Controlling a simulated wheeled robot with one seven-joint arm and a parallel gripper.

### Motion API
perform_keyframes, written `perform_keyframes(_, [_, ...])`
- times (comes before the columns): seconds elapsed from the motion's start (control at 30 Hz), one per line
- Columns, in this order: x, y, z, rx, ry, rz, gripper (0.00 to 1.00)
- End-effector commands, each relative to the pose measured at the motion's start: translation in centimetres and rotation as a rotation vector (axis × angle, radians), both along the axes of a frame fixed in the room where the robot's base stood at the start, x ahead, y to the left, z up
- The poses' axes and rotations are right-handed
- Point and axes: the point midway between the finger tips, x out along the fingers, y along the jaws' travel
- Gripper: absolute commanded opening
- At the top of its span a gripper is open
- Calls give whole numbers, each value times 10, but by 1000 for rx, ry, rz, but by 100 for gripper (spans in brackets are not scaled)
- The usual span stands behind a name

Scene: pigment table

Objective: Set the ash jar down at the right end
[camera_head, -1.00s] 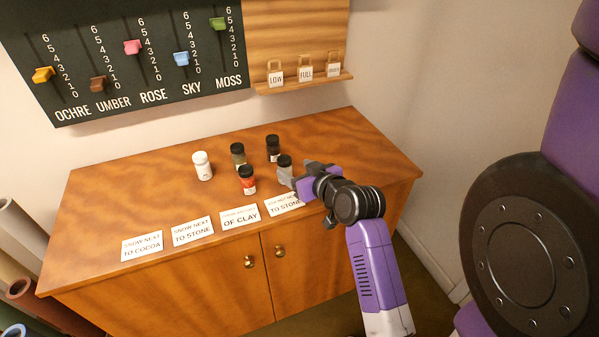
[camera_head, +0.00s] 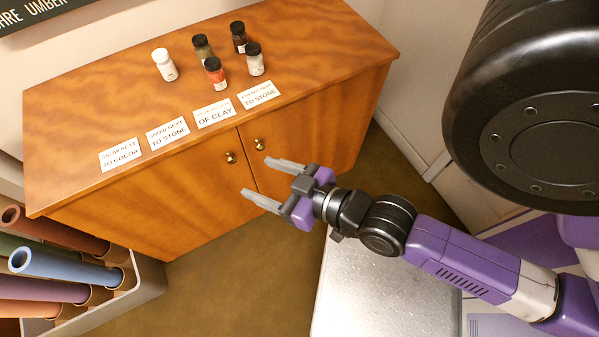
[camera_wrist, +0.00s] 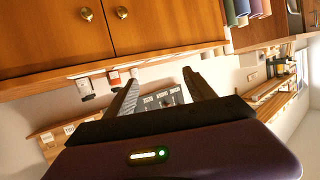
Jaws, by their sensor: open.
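The jar I take for the ash jar is pale grey with a black cap (camera_head: 256,65). It stands upright at the right end of the front pair of jars on the wooden cabinet top (camera_head: 110,90). Its label is too small to read. The red-orange jar (camera_head: 216,77) stands just left of it, with a gap between. My gripper (camera_head: 258,178) is open and empty, out in front of the cabinet doors and well away from the jars. In the wrist view, the open fingers (camera_wrist: 159,76) have nothing between them.
A white jar (camera_head: 166,68), an olive jar (camera_head: 203,50) and a dark jar (camera_head: 240,41) stand around the front pair. Several printed cards (camera_head: 168,134) line the front edge. The top's left part is clear. Coloured rolls (camera_head: 60,266) fill a bin at lower left.

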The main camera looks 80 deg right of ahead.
Motion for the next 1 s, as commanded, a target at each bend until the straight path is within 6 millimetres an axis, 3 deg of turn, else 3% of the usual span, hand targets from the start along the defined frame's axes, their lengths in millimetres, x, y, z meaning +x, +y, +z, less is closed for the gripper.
perform_keyframes(0.03, [-17, 19, 3, -5, 5, 60, 64])
perform_keyframes(0.1, [-36, 36, 13, -15, -7, 129, 64])
perform_keyframes(0.33, [-75, 64, 40, -34, -42, 289, 64])
perform_keyframes(1.0, [-81, 68, 46, -36, -52, 317, 64])
